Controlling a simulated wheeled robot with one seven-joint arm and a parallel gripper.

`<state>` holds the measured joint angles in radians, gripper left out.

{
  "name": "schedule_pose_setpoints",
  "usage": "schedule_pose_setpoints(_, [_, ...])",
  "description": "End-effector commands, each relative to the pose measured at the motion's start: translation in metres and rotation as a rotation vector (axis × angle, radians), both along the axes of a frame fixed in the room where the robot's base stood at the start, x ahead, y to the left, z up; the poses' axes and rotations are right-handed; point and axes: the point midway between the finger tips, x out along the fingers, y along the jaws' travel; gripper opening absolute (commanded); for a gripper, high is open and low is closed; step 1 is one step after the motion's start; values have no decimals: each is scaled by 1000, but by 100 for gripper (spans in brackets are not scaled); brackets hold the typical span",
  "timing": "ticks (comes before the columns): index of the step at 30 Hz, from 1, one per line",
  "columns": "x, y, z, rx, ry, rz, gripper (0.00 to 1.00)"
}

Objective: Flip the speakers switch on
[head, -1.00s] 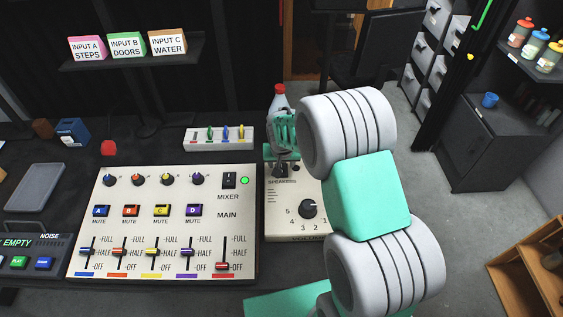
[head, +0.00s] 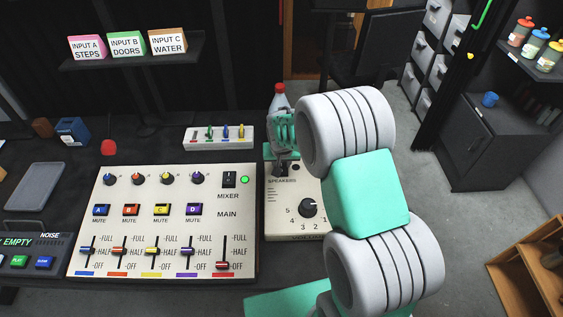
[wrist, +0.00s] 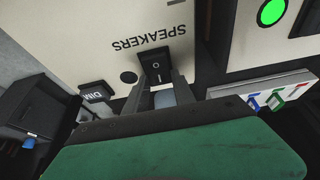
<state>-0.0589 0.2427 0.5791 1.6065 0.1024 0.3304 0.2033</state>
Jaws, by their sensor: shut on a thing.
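In the head view my gripper (head: 282,165) hides most of the switch. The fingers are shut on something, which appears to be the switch. A round dark lamp (wrist: 128,77) beside the switch looks unlit.
The mixer board (head: 160,230) with knobs, faders and a lit green lamp (head: 245,180) lies to the left. A volume knob (head: 308,208) is nearer on the same panel.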

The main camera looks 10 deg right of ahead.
Motion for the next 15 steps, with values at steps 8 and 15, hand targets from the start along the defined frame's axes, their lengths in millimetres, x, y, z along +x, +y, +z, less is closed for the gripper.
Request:
schedule_pose_setpoints(8, [4, -1, -1, 16, 76, -2, 0])
schedule_pose_setpoints(15, [10, -2, -4, 54, 272, -1, 0])
